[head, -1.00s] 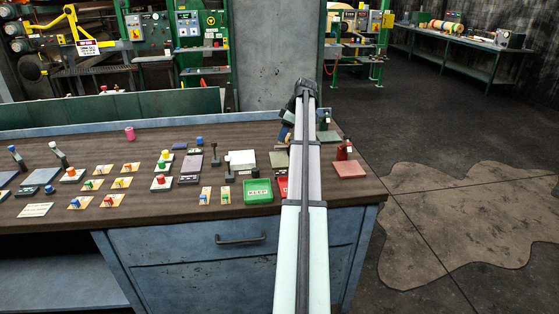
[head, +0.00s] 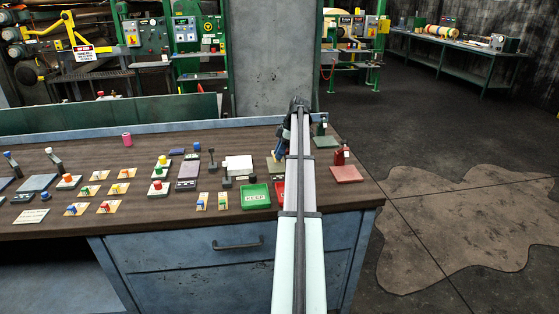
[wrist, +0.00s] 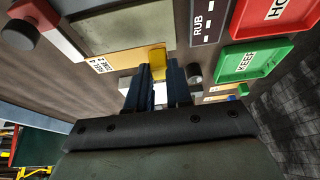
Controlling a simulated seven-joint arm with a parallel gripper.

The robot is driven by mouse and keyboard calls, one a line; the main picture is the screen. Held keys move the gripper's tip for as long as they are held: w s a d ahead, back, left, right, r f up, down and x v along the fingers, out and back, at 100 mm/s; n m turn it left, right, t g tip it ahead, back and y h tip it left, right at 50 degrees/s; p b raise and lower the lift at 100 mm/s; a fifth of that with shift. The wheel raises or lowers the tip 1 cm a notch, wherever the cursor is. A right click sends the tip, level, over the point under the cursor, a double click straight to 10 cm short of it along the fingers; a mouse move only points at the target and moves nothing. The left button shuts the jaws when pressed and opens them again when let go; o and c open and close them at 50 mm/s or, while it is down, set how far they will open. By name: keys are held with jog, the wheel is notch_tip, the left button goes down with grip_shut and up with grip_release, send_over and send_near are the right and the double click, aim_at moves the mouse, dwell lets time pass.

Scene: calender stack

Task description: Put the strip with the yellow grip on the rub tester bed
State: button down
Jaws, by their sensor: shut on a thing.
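My gripper (wrist: 160,88) is shut on the yellow grip (wrist: 158,62) in the wrist view. The grip belongs to a tan strip (wrist: 130,57) with a small printed white label at its left end. Just beyond the strip is a grey-green pad (wrist: 125,24), beside a dark plate marked RUB (wrist: 205,20). The strip's far edge meets or overlaps the pad's near edge in this view; I cannot tell whether they touch. In the head view the strip (head: 273,165) shows left of my arm, whose gripper is mostly hidden.
A green KEEP tray (head: 255,196) and a red tray (wrist: 270,14) lie nearby. A red stand with a pad (head: 346,173) is at the right, a green stand (head: 320,129) behind. Several strips with coloured grips (head: 107,207) lie at the left.

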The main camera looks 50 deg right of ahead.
jog(key=shift+f, duration=1.8)
jog(key=c, duration=1)
grip_release()
jog(key=shift+f, duration=0.15)
jog(key=v, duration=1.2)
jog(key=shift+a, duration=0.15)
